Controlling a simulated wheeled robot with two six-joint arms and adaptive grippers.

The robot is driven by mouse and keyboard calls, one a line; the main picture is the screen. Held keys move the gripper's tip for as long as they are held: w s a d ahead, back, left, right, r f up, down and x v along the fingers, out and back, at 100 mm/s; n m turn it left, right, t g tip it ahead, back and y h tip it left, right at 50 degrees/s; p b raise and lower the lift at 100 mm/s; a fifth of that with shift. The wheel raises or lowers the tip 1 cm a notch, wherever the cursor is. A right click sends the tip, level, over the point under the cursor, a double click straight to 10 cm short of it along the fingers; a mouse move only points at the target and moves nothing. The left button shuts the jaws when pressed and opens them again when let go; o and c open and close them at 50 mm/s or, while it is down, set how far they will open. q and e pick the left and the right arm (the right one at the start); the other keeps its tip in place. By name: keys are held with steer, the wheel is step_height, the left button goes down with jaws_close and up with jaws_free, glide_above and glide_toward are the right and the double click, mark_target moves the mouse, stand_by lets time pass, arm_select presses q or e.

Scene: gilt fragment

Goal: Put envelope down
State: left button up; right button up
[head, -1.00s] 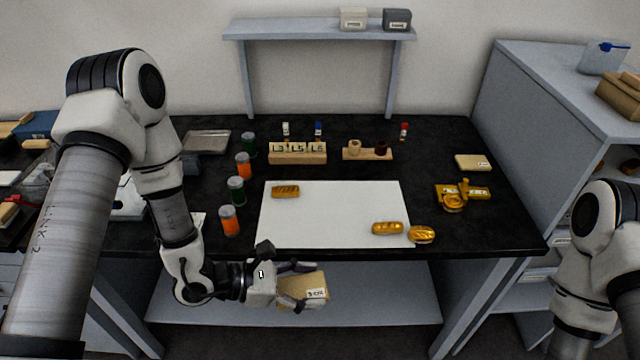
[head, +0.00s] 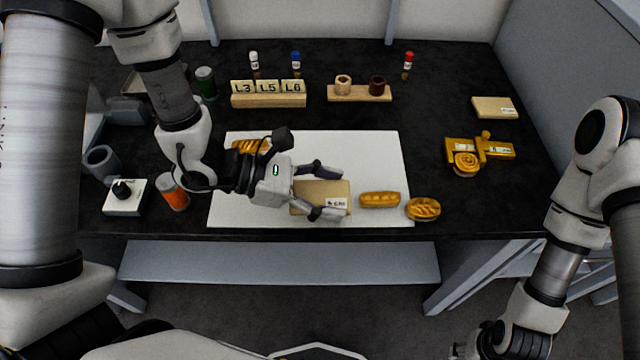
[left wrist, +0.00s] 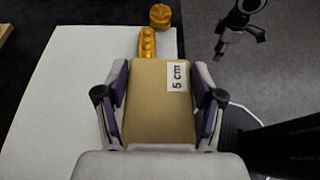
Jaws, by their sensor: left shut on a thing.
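A tan envelope (head: 314,194) with a white label is held by my left gripper (head: 324,189), over the white sheet on the black table. In the left wrist view the envelope (left wrist: 152,103) sits between the two fingers of the left gripper (left wrist: 160,100), and its label reads "5 cm". I cannot tell whether the envelope touches the sheet. My right arm is at the right edge of the head view; its gripper (head: 472,350) is low at the bottom, partly cut off, and its jaws cannot be made out.
On the white sheet (head: 380,150) lie gilt pieces: one (head: 380,199) just right of the envelope, another (head: 423,208) at the sheet's right edge, and one (head: 250,146) behind my left wrist. An orange jar (head: 174,194) stands left. Another tan packet (head: 495,107) lies far right.

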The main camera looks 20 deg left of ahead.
arm_select(q)
steer(key=shift+w+a+r+p, duration=0.15)
steer(key=shift+w+a+p, duration=0.1)
steer(key=shift+w+p, duration=0.3)
steer(key=shift+w+a+r+p, duration=0.1)
steer(key=shift+w+a+p, duration=0.15)
steer(key=shift+w+p, duration=0.3)
steer(key=w+a, duration=0.1)
steer(key=w+p, duration=0.1)
steer(key=w+a, duration=0.1)
steer(key=w, duration=0.1)
steer(key=shift+a+f+p, duration=0.3)
steer(key=shift+a+f, duration=0.05)
steer(key=f, duration=0.3)
steer(key=shift+w+f+p, duration=0.25)
steer(key=shift+p, duration=0.05)
steer(key=shift+f, duration=0.35)
steer(key=o, duration=0.9)
steer(key=shift+o, duration=0.2)
